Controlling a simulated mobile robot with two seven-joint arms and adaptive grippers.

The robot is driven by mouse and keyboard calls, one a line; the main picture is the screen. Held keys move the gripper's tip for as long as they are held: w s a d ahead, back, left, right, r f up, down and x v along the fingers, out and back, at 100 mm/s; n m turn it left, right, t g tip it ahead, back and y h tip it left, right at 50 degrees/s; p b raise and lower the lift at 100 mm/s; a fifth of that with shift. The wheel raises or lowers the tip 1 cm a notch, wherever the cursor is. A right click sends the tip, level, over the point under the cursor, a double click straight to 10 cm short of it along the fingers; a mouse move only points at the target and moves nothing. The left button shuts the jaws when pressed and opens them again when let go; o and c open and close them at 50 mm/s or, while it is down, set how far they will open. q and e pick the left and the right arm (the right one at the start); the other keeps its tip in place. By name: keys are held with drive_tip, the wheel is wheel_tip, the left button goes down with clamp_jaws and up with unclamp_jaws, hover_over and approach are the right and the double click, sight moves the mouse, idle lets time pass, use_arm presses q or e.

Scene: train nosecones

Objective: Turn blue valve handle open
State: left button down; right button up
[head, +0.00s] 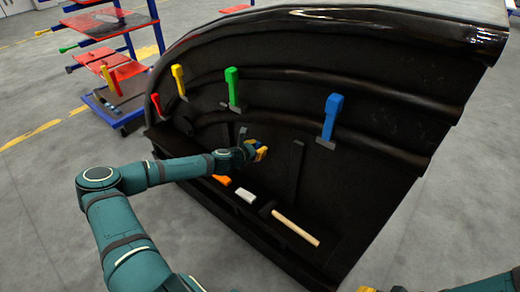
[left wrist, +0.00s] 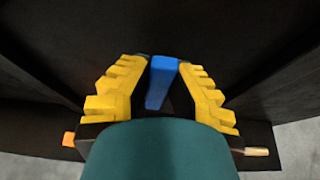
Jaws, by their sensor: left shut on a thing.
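My left gripper (head: 260,152) is at the dark inner wall of the nosecone (head: 290,100), left of centre in the head view. In the left wrist view, its yellow fingers (left wrist: 163,70) stand on both sides of a blue handle (left wrist: 160,82), and they are shut on it. The handle is mostly hidden by the gripper in the head view. I cannot tell from these frames how far it is turned. Only yellow parts of my right gripper (head: 440,282) show at the bottom right edge of the head view; its opening is unclear.
Red (head: 173,108), yellow (head: 179,82), green (head: 232,88) and larger blue (head: 331,118) handled pieces sit on the nosecone ribs. A wooden-handled tool (head: 296,228) lies on the lower ledge. A blue-framed cart (head: 115,60) stands at the back left. Grey floor is clear at left.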

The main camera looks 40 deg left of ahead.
use_arm(q)
drive_tip(key=shift+a+n, duration=0.2)
drive_tip(key=shift+n, duration=0.1)
idle(0.4)
drive_tip(key=c, duration=0.9)
unclamp_jaws()
drive_tip(key=shift+w+f, duration=0.1)
drive_tip(key=shift+w, duration=0.05)
drive_tip(key=shift+o, duration=0.2)
drive_tip(key=shift+s, duration=0.2)
drive_tip(key=v, duration=1.1)
drive_tip(key=shift+s+a+r, duration=0.15)
drive_tip(key=shift+s+r, duration=0.15)
